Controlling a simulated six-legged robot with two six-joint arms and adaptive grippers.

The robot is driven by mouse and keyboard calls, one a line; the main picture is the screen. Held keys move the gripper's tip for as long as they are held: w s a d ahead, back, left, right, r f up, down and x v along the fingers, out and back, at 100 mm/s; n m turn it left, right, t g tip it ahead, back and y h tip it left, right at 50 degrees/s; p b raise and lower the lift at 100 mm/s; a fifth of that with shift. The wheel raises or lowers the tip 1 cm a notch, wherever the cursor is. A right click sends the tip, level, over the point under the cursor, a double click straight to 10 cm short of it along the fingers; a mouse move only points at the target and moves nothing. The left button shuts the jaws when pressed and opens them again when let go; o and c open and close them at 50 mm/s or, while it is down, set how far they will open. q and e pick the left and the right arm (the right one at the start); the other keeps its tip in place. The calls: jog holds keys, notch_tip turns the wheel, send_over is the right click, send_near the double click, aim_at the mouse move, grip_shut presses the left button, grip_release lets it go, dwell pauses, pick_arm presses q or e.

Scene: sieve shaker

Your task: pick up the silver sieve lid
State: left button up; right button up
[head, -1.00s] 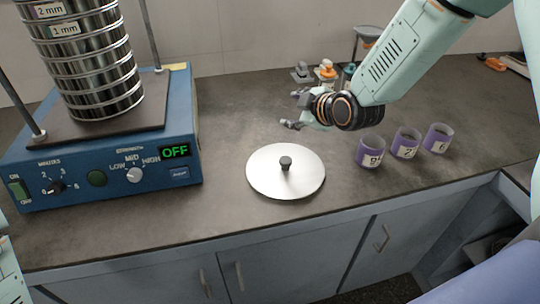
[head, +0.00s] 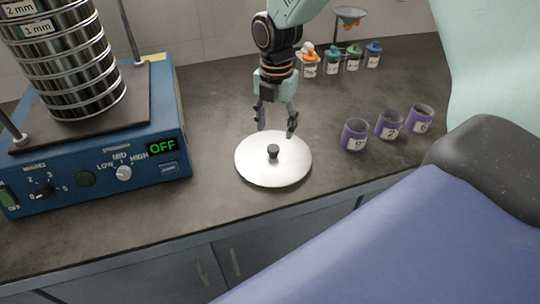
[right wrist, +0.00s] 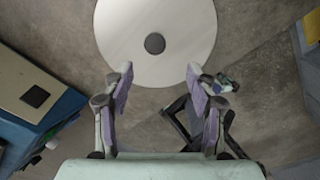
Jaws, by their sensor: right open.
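The silver sieve lid (head: 260,172) is a flat round disc with a dark knob (head: 273,152) at its centre. It lies flat on the bench, right of the blue shaker base. My right gripper (head: 277,130) points down just behind the lid, its fingers spread and empty. In the right wrist view the lid (right wrist: 184,20) is ahead of the open fingers (right wrist: 158,78), with the knob (right wrist: 154,43) roughly centred between them and beyond their tips. My left gripper is not in view.
The blue shaker (head: 100,180) with its sieve stack (head: 75,75) stands on the left, its display reading OFF. Purple-banded cups (head: 354,135) stand to the right of the lid. Several small bottles (head: 332,63) and a funnel stand (head: 350,17) are at the back.

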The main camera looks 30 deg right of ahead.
aim_at(273, 148)
jog(key=f, duration=0.5)
jog(key=w+f+b, duration=0.1)
jog(key=f, duration=0.1)
jog(key=shift+d+f, duration=0.1)
jog(key=shift+f, duration=0.1)
grip_shut()
dwell(0.4)
